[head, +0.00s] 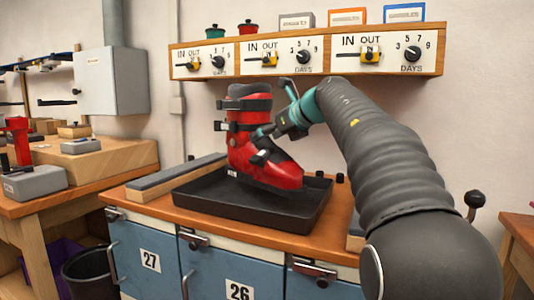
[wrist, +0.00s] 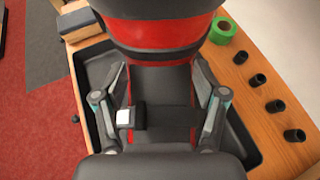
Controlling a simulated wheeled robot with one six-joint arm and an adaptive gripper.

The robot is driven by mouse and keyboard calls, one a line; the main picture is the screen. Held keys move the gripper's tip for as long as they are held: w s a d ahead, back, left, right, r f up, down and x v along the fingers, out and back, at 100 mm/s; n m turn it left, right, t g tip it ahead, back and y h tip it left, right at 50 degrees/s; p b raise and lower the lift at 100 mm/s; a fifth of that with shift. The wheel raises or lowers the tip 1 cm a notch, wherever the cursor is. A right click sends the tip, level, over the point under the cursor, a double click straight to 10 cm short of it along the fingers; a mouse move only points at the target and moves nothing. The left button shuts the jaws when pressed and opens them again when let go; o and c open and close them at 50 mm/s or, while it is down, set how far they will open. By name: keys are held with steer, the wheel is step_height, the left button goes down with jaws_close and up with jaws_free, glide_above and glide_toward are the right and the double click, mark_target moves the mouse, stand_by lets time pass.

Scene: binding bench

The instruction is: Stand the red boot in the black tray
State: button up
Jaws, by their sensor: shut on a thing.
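The red boot (head: 264,165) is upright with black straps and a dark cuff, its toe to the right in the head view. My gripper (head: 262,132) is shut on the boot from the right side. In the wrist view, the fingers of my gripper (wrist: 160,108) press on both sides of the boot (wrist: 165,75). The black tray (head: 255,214) lies on the wooden bench top under the boot; its rim also shows in the wrist view (wrist: 85,70). The boot is within the tray's outline. I cannot tell whether its sole touches the tray floor.
A grey-topped block (head: 178,175) lies left of the tray. A green tape roll (wrist: 222,30) and several black pegs (wrist: 257,82) stand on the bench beside the tray. A wooden panel with dials (head: 300,52) hangs on the wall behind. Blue drawers (head: 238,270) are below.

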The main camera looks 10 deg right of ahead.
mark_target(273, 147)
steer(key=shift+f+b, duration=0.6)
steer(key=shift+f, duration=1.35)
steer(key=o, duration=1.8)
steer(key=shift+f, duration=0.15)
steer(key=v, duration=1.2)
